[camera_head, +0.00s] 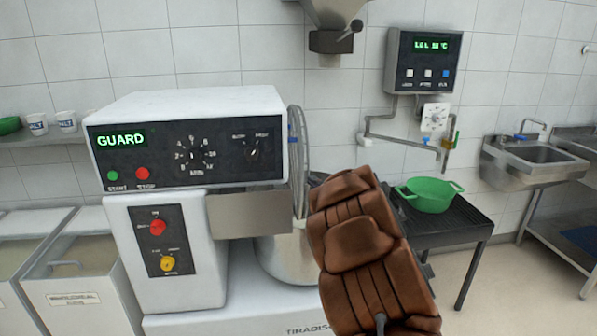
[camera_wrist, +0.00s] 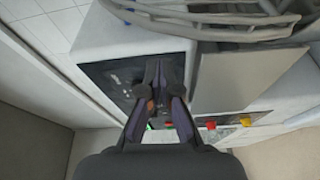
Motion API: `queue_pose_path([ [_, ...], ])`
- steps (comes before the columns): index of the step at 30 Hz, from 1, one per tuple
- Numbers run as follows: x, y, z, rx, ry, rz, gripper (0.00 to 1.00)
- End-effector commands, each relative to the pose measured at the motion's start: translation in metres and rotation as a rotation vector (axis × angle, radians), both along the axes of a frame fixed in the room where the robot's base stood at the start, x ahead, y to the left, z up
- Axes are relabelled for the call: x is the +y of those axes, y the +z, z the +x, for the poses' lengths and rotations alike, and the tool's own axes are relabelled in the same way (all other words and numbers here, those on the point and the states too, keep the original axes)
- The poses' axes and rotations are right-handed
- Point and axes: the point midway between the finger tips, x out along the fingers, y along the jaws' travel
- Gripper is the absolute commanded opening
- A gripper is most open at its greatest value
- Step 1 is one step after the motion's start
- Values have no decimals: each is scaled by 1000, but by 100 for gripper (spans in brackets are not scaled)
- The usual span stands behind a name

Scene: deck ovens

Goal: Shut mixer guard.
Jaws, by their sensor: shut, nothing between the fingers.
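The mixer (camera_head: 190,100) stands at left centre, its display (camera_head: 122,139) reading GUARD. Its wire guard (camera_head: 298,160) stands upright beside the right side of the mixer head, seen nearly edge-on above the steel bowl (camera_head: 285,255). In the wrist view the guard's curved wires (camera_wrist: 215,18) cross the top, beyond my gripper and to its right. My gripper (camera_wrist: 162,66) is shut and empty, in front of the dark control panel (camera_wrist: 115,80). In the head view my gripper does not show, and my brown arm covers part of the bowl.
A green pot (camera_head: 430,194) stands on a dark table (camera_head: 445,230) to the right of the mixer. A wall control box (camera_head: 424,62) and a sink (camera_head: 535,155) are farther right. White bins (camera_head: 75,290) and a shelf with mugs (camera_head: 38,124) are at left.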

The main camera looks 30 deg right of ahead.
Motion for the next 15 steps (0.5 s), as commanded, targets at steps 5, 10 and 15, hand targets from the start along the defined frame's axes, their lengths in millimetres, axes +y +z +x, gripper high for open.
queue_pose_path([
  [5, 1, 0, 4, -21, 29, -17, 0],
  [10, 2, 2, 17, -23, 33, -17, 0],
  [15, 1, 1, 38, -19, 31, -17, 0],
])
